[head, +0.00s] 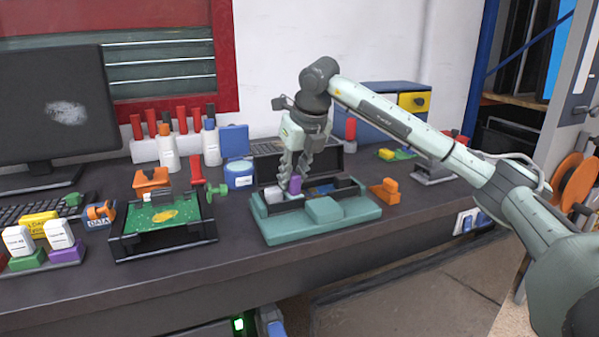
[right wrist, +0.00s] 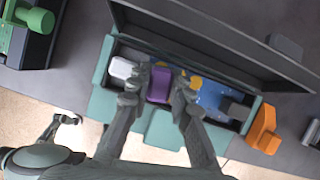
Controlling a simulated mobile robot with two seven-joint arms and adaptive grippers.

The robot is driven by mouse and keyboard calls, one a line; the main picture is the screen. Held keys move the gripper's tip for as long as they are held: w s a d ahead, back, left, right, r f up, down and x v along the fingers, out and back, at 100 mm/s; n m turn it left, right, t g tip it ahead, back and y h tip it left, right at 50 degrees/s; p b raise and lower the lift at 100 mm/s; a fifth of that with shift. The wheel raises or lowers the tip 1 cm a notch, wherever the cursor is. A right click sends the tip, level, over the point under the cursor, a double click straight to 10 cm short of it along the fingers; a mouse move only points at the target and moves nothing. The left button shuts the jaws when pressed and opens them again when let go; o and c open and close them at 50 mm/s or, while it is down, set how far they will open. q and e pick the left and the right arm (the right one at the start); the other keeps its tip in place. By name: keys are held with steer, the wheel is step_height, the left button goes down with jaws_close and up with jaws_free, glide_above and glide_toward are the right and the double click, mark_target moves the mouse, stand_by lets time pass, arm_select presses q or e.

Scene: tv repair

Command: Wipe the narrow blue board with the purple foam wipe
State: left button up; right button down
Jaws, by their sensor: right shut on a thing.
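My right gripper (head: 292,178) is shut on the purple foam wipe (head: 296,186), pointing down over the teal case. In the right wrist view the purple foam wipe (right wrist: 159,85) sits between the two fingers (right wrist: 160,92). The narrow blue board (right wrist: 213,97) lies in the case just right of the wipe, partly hidden by the right finger. In the head view a bit of the blue board (head: 322,190) shows. I cannot tell if the wipe touches the board. Dark jointed parts, possibly my left gripper (right wrist: 62,123), show at lower left in the right wrist view.
The teal case (head: 325,229) has a raised dark lid (right wrist: 215,42) behind. A white block (right wrist: 121,67) lies left of the wipe. An orange clamp-like item (head: 385,191) stands right of the case. A black tray with a green board (head: 160,214) stands to the left.

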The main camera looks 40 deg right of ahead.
steer(key=shift+r, duration=0.15)
steer(key=shift+r+p, duration=2.5)
steer(key=shift+r, duration=0.45)
steer(key=shift+r+p, duration=1.15)
steer(key=shift+r, duration=0.4)
steer(key=shift+f, duration=0.1)
steer(key=shift+s+d+f+b, duration=0.1)
steer(key=shift+d+f+b, duration=0.25)
steer(key=shift+f+b, duration=0.8)
steer(key=shift+s+d+f+b, duration=0.1)
steer(key=shift+d+f+b, duration=0.3)
steer(key=shift+f+b, duration=0.7)
steer(key=shift+d+f+b, duration=0.35)
steer(key=shift+f+b, duration=0.35)
steer(key=shift+f, duration=0.85)
steer(key=shift+f+b, duration=0.55)
steer(key=shift+f, duration=0.25)
